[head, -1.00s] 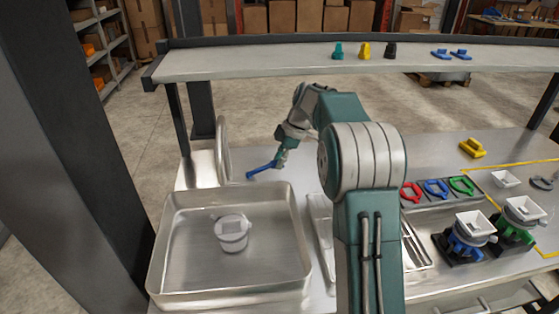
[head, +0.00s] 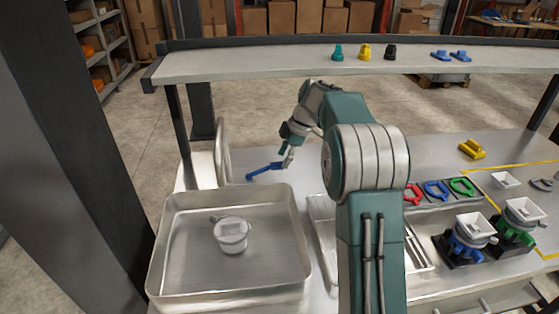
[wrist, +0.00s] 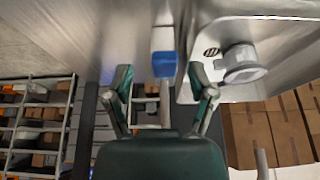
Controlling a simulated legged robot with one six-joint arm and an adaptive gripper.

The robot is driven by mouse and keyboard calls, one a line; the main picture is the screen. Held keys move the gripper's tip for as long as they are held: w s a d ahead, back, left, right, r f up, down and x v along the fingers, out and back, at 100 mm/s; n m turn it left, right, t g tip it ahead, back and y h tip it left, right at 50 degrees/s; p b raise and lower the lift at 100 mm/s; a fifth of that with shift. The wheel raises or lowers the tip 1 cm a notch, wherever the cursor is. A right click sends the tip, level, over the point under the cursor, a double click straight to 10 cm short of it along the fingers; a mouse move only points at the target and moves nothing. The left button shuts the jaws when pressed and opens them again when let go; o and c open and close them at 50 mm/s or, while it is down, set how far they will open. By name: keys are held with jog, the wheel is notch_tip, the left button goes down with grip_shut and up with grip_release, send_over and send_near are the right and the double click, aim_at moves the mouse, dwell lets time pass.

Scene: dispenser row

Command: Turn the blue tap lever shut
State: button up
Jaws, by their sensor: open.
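The blue tap lever (head: 262,171) lies slanted on the counter behind the sink, to the right of the curved metal spout (head: 221,150). My gripper (head: 288,160) is by the lever's right end in the head view. In the wrist view a blue part of the lever (wrist: 163,65) shows between and just beyond the spread fingers of my gripper (wrist: 161,86). The fingers are open and hold nothing. I cannot tell whether a finger touches the lever.
A shelf (head: 250,63) spans the back above the counter. Coloured handles and white-hopper dispensers (head: 470,228) stand at right, with a yellow block (head: 472,149) behind them.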

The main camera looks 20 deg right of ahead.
jog(key=s+d, duration=0.2)
jog(key=d, duration=0.9)
jog(key=s+a+r+m+t+h, duration=0.25)
jog(key=s+a+r+m, duration=0.55)
jog(key=s+a+r, duration=0.45)
jog(key=s+a+f+m, duration=0.2)
jog(key=s, duration=0.5)
jog(key=s+a+f+m+t+h, duration=0.1)
jog(key=s+a+f+m, duration=0.1)
jog(key=s, duration=0.5)
jog(key=s+a+f+m+t+h, duration=0.1)
jog(key=s+a+f+m, duration=0.1)
jog(key=s, duration=0.5)
jog(key=shift+a+f+m, duration=0.15)
jog(key=shift+a+m, duration=0.6)
jog(key=shift+m, duration=0.25)
